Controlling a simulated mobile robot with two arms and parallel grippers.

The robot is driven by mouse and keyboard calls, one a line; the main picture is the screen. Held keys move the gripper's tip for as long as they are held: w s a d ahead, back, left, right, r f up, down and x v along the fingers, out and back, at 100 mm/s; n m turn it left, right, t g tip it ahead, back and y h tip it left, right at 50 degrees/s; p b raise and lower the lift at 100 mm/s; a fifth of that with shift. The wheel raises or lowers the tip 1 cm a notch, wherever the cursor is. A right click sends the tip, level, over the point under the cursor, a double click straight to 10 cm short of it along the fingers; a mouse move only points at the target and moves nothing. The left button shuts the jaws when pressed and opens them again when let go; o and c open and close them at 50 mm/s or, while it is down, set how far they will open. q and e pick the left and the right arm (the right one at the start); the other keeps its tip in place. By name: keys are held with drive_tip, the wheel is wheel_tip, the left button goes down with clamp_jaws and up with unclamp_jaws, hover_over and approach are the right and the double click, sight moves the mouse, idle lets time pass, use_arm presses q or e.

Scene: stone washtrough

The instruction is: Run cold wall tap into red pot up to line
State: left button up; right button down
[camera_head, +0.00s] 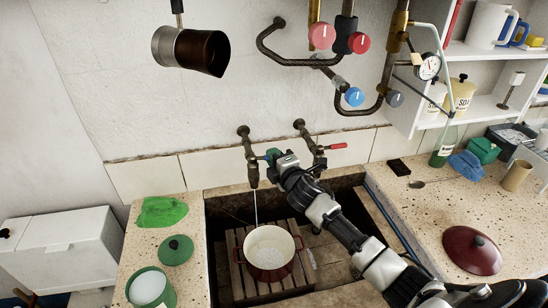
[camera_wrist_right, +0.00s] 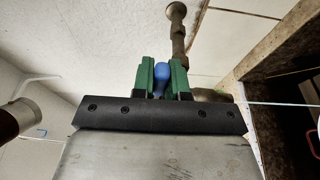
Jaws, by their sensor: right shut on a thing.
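The red pot (camera_head: 299,242) stands upright on a wooden slatted rack (camera_head: 239,283) in the stone trough. Its inside is pale; the water level and a fill line are too small to tell. A thin stream of water (camera_head: 256,207) falls from the left wall tap (camera_head: 250,171) into the pot. My right gripper (camera_head: 271,156) is at this tap, its green fingers (camera_wrist_right: 162,80) shut on the blue tap handle (camera_wrist_right: 161,74). The right wall tap (camera_head: 319,158) has a red handle (camera_head: 337,146). My left gripper is not in view.
A green cloth (camera_head: 161,212), a green lid (camera_head: 176,250) and a green pot (camera_head: 150,290) are on the left counter. A dark red lid (camera_head: 472,251) lies on the right counter. Pipes with valve knobs (camera_head: 322,36) and a hanging copper-brown pan (camera_head: 190,50) are above the trough.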

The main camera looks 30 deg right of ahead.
drive_tip(key=m+h, duration=0.1)
drive_tip(key=s+m+h+b, duration=0.1)
drive_tip(key=h, duration=0.1)
drive_tip(key=m+h+b, duration=0.1)
drive_tip(key=h, duration=0.1)
drive_tip(key=shift+s+a+r+g, duration=0.2)
drive_tip(key=shift+a+g, duration=0.1)
drive_tip(key=shift+a, duration=0.05)
drive_tip(key=c, duration=1.1)
unclamp_jaws()
drive_tip(key=shift+c, duration=0.2)
drive_tip(key=shift+f, duration=0.1)
drive_tip(key=b+v, duration=0.2)
drive_tip(key=v, duration=0.8)
drive_tip(key=shift+s+a, duration=0.25)
drive_tip(key=shift+s, duration=0.1)
